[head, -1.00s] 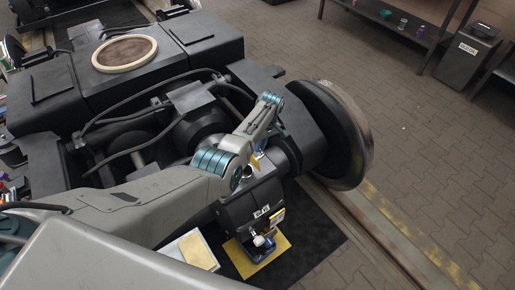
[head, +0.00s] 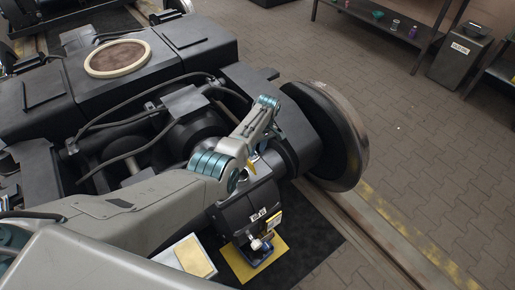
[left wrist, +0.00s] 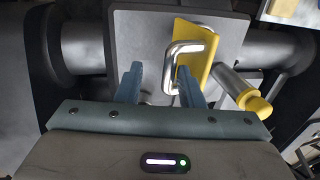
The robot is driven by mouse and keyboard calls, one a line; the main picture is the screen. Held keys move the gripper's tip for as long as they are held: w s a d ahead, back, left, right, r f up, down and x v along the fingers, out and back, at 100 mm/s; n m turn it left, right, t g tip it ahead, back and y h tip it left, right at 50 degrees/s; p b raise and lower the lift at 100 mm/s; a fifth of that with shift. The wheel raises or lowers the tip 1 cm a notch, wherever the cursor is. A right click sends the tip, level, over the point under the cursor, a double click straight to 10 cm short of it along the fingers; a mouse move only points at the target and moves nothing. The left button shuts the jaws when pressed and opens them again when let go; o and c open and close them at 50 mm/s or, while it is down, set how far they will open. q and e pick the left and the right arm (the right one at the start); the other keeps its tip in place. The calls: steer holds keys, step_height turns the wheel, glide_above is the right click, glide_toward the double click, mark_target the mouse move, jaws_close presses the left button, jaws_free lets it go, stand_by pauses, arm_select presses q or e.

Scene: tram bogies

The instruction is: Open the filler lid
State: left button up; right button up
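In the left wrist view a yellow lid plate (left wrist: 195,42) stands in front of a dark grey housing, with a bright metal loop handle (left wrist: 169,70) on it. My left gripper (left wrist: 160,80) has its two blue fingers apart. One leg of the handle lies between them, close to the right finger; I cannot tell whether they touch. In the head view my left gripper (head: 248,170) is at the top of the dark box at the axle end, mostly hidden by its own arm. A small yellow piece beside it seems to be the lid. My right gripper is not in view.
A metal tube with a yellow end (left wrist: 255,103) lies right of the fingers. The bogie wheel (head: 340,135) stands to the right. A yellow mat (head: 270,262) and a pale tray (head: 170,252) lie below the box.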

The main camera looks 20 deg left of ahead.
arm_select(q)
steer(key=v, duration=1)
steer(key=shift+r, duration=0.3)
steer(key=shift+w+d, duration=0.15)
